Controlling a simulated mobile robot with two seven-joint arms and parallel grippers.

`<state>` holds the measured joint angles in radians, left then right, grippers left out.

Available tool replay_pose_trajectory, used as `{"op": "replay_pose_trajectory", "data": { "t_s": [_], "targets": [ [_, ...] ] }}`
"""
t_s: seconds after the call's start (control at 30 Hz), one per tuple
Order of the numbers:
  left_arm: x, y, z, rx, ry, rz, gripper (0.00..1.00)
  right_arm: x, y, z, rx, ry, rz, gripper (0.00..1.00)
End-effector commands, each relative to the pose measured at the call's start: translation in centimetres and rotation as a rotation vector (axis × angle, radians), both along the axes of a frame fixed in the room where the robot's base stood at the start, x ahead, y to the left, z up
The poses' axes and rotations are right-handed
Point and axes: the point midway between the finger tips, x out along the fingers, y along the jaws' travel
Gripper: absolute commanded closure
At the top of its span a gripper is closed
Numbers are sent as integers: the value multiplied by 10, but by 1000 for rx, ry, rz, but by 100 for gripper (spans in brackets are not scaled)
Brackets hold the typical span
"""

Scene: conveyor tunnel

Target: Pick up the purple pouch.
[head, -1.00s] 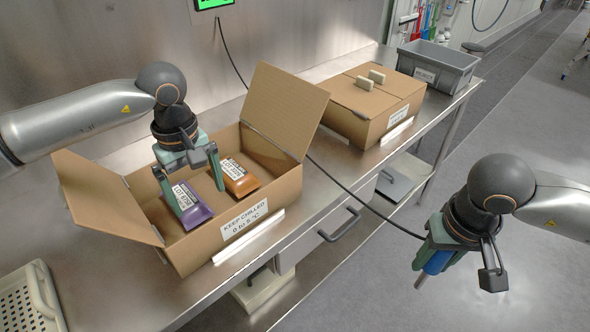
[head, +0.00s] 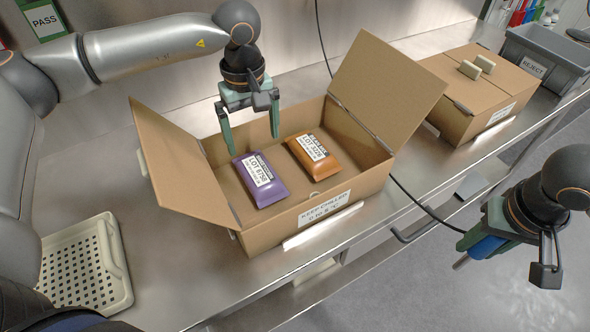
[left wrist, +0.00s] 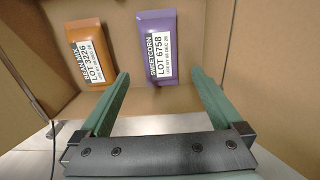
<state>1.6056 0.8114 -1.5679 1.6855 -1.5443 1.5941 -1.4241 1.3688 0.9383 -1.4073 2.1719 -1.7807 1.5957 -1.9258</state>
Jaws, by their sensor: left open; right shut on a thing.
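The purple pouch (head: 260,181), labelled SWEETCORN LOT 6758, lies flat in the open cardboard box (head: 285,232), left of an orange pouch (head: 316,157). My left gripper (head: 253,144) is open and empty above the back of the box, its fingers pointing down near the purple pouch's far end. In the left wrist view the purple pouch (left wrist: 150,62) lies beyond and between the spread fingertips (left wrist: 160,73), apart from them. The orange pouch (left wrist: 88,58) is to its left there. My right gripper (head: 487,243) is shut on a blue object (head: 488,248), partly hidden by the fingers.
The box flaps stand up at its left and right. A closed box (head: 480,95) and a grey REJECT bin (head: 555,58) stand further right. A pale perforated tray (head: 117,265) is at left. A black cable runs beside the box. Bare steel lies in front.

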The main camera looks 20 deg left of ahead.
Motion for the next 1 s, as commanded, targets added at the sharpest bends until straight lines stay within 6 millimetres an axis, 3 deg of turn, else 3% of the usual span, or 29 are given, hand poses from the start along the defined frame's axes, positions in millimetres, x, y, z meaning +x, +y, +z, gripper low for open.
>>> {"op": "replay_pose_trajectory", "data": {
  "t_s": [0.3,0.53,0.8,1.0],
  "targets": [
    [-1,0,-52,2,5,0,0,0,0,10,0,0,0,100],
    [0,1,-68,2,4,0,0,0,0,15,0,-1,0,100],
    [3,1,-107,2,4,1,0,0,0,24,0,0,0,100],
    [4,2,-115,1,1,1,0,0,0,24,0,0,0,100]
  ]
}}
